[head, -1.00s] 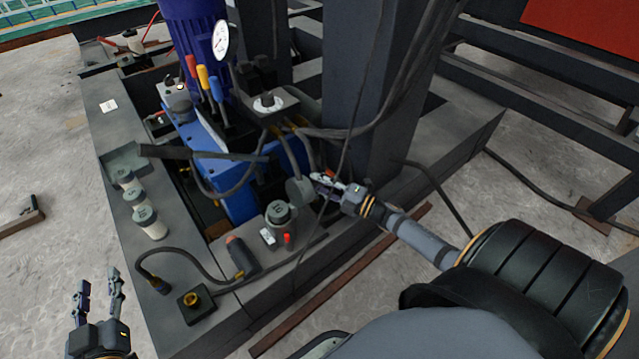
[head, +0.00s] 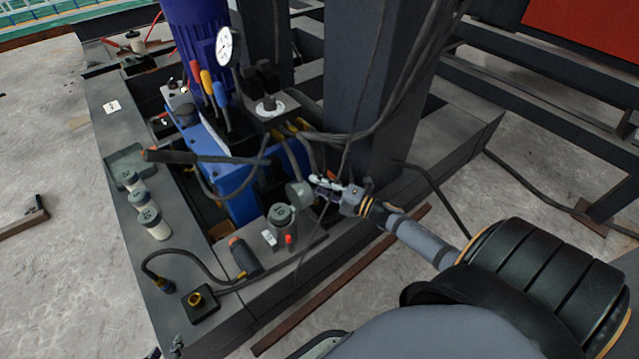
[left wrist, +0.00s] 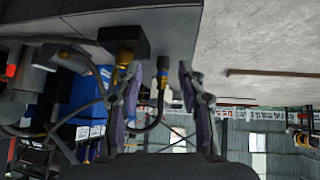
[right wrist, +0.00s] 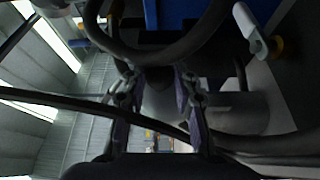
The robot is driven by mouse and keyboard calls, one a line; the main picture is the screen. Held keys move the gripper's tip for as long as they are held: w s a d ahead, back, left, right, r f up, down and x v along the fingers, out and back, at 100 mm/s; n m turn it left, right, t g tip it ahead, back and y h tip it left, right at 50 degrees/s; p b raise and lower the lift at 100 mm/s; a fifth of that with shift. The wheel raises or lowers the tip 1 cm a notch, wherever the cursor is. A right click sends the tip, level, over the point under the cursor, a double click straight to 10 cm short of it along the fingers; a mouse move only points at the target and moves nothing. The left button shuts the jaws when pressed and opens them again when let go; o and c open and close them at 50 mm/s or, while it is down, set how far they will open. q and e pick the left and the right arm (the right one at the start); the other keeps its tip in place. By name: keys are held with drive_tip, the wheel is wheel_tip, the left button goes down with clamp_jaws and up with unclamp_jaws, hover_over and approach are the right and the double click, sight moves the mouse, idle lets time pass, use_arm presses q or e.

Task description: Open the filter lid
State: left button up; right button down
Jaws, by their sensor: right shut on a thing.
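The filter housing (head: 280,218) is a grey round canister on the base frame, and a dark greenish marked round face shows at its top. The grey round filter lid (head: 299,194) is tilted up beside the housing's top, at its upper right. My right gripper (head: 320,183) is at the lid's right edge and shut on it. In the right wrist view, a grey surface lies between the fingers (right wrist: 156,98), partly hidden by dark hoses. My left gripper (head: 168,350) shows only in part at the bottom edge. In the left wrist view its fingers (left wrist: 160,100) are apart and empty.
A blue pump unit with levers (head: 213,92) and a gauge (head: 228,46) stands behind. A dark column (head: 365,100) rises close to my right gripper, with cables around. Several white canisters (head: 150,222) stand at left. A hose (head: 195,253) and black block (head: 199,304) lie in front.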

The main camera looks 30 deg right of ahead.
drive_tip(key=shift+a+r+n+p, duration=0.45)
drive_tip(key=shift+r+p, duration=0.2)
drive_tip(key=shift+p, duration=0.4)
use_arm(q)
drive_tip(key=s+f+g, duration=0.1)
drive_tip(key=s+g, duration=0.3)
drive_tip(key=s, duration=0.2)
drive_tip(key=shift+s+f+p, duration=0.3)
use_arm(e)
drive_tip(key=shift+a+r, duration=0.15)
drive_tip(key=shift+a, duration=0.15)
use_arm(q)
drive_tip(key=shift+a, duration=0.1)
use_arm(e)
drive_tip(key=c, duration=1)
unclamp_jaws()
drive_tip(key=shift+c, duration=0.2)
drive_tip(key=shift+s, duration=0.1)
drive_tip(key=v, duration=1.2)
drive_tip(key=shift+r, duration=0.2)
